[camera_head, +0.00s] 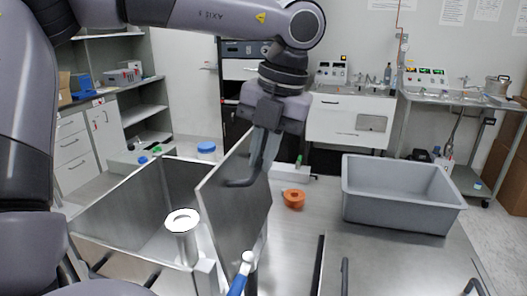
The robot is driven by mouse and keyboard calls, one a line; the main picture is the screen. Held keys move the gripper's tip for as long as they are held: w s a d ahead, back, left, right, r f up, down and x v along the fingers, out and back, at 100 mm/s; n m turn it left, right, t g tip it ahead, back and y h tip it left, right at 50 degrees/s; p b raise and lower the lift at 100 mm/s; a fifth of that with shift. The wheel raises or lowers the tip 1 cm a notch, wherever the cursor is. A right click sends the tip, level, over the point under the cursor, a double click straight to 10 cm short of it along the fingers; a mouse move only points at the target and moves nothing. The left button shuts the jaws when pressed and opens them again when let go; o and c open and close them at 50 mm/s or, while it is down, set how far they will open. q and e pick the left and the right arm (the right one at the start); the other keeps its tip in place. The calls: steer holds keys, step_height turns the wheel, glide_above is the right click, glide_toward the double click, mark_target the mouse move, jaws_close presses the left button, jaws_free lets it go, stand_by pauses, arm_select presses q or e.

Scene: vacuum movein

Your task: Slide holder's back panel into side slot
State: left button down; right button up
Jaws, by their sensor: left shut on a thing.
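A flat grey metal panel (233,212) stands upright at an angle near the middle of the head view. My left gripper (256,166) is shut on its upper part from above. The open-topped metal holder (120,206) stands just left of the panel, with its walls upright. The panel is beside the holder's right end; I cannot tell whether its edge sits in a slot. The slot itself is not clearly visible, and the panel's lower edge is partly hidden. My right gripper is not in view.
An orange ring-like part (294,198) lies to the right. A grey bin (398,194) is further right. The table between panel and bin is mostly clear.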

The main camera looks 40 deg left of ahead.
mark_target(243, 173)
arm_select(q)
steer(key=shift+s+a+r, duration=0.1)
steer(key=shift+a, duration=0.1)
steer(key=shift+s+a+r, duration=0.1)
steer(key=shift+s+a, duration=0.2)
steer(key=shift+a, duration=0.25)
steer(key=shift+s+a+r, duration=0.1)
steer(key=shift+s+a, duration=0.15)
steer(key=shift+a, duration=0.3)
steer(key=shift+a+f+b, duration=0.1)
steer(key=shift+f+b, duration=0.2)
stand_by(0.6)
steer(key=shift+f, duration=0.15)
steer(key=shift+b+x, duration=1)
steer(key=shift+f, duration=0.25)
stand_by(0.3)
